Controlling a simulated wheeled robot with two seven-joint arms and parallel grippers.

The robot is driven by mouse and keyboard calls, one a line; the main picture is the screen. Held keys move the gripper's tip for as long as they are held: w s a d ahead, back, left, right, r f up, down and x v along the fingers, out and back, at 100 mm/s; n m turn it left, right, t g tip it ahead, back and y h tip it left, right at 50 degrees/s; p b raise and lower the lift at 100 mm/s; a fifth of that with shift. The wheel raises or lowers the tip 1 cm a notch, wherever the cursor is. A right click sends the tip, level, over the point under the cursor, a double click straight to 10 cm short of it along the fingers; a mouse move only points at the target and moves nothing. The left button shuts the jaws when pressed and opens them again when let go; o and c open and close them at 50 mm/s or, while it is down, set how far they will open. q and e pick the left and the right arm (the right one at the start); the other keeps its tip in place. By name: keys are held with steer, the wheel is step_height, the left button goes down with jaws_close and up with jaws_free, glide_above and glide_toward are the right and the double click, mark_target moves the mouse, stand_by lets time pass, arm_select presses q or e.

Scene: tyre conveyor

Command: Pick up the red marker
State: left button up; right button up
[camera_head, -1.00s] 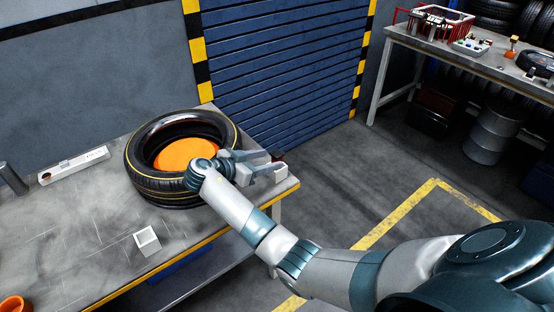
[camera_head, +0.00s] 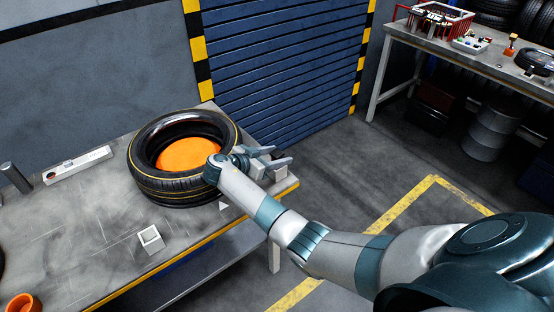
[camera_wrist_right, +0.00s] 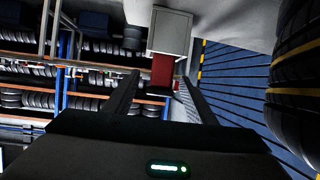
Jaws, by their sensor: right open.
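In the right wrist view a red upright piece, which looks like the red marker (camera_wrist_right: 163,69), shows between the finger ends, against a pale square holder (camera_wrist_right: 170,32). I cannot tell whether the fingers reach around it. My right gripper (camera_head: 281,155) is open, with its fingers (camera_wrist_right: 160,80) apart and no contact visible. In the head view it is at the table's right end, beside the tyre, and the marker cannot be made out there. My left gripper is not in view.
A black tyre (camera_head: 172,190) with an orange centre (camera_head: 188,154) stands close beside my right wrist. A small white open box (camera_head: 151,240) and an orange cup (camera_head: 24,304) sit on the grey table (camera_head: 85,225).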

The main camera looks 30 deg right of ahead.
steer(key=shift+d, duration=0.1)
stand_by(0.4)
steer(key=c, duration=1.1)
steer(key=shift+c, duration=0.2)
steer(key=shift+r, duration=0.1)
step_height(320, 180, up, 9)
steer(key=b, duration=0.3)
steer(key=shift+r, duration=0.4)
